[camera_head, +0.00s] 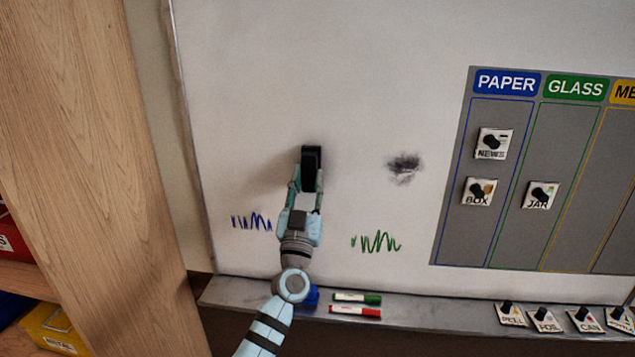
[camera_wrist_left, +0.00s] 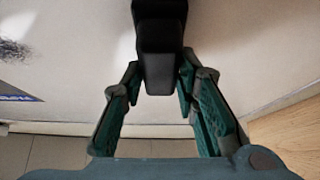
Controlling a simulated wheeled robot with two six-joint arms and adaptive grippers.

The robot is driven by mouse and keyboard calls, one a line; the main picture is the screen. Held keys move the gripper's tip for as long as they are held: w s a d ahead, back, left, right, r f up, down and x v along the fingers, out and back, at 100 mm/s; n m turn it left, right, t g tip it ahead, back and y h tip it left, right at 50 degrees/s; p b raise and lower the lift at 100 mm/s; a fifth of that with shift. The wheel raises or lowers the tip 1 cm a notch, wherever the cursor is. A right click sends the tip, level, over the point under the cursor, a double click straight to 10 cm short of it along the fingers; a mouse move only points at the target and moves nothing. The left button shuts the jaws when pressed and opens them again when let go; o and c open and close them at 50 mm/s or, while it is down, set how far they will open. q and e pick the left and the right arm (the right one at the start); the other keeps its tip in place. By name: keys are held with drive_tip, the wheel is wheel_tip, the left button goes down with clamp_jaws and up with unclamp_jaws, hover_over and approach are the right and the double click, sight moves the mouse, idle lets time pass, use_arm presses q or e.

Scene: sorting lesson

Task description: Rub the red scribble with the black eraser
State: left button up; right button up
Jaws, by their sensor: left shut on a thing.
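The black eraser (camera_head: 311,160) is in the jaws of my left gripper (camera_head: 307,184), in front of the left part of the whiteboard (camera_head: 400,60). In the left wrist view the eraser (camera_wrist_left: 160,45) sits between the two fingers of the gripper (camera_wrist_left: 160,76). I cannot tell whether the eraser touches the board. No red scribble shows in either view; the eraser and gripper may hide it. A blue scribble (camera_head: 252,222) is left of the gripper, and a green scribble (camera_head: 376,242) is to its right. My right gripper is not in view.
A dark smudge (camera_head: 404,166) is on the board right of the eraser. A grey sorting panel (camera_head: 515,240) with knobbed cards is further right. The ledge (camera_head: 430,314) below holds a green marker (camera_head: 357,298), a red marker (camera_head: 355,311) and several cards. A wooden panel (camera_head: 100,150) stands left.

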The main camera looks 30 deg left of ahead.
use_arm(q)
drive_tip(key=s+a, duration=0.1)
drive_tip(key=a, duration=0.2)
drive_tip(key=s+a, duration=0.1)
drive_tip(key=a, duration=0.2)
drive_tip(key=s+a, duration=0.1)
drive_tip(key=a, duration=0.3)
drive_tip(key=shift+s, duration=0.25)
idle(0.3)
drive_tip(key=s+d, duration=0.2)
drive_tip(key=s, duration=0.3)
drive_tip(key=shift+s, duration=0.35)
drive_tip(key=s, duration=0.1)
drive_tip(key=s+d, duration=0.1)
drive_tip(key=shift+s, duration=0.4)
drive_tip(key=shift+w, duration=0.15)
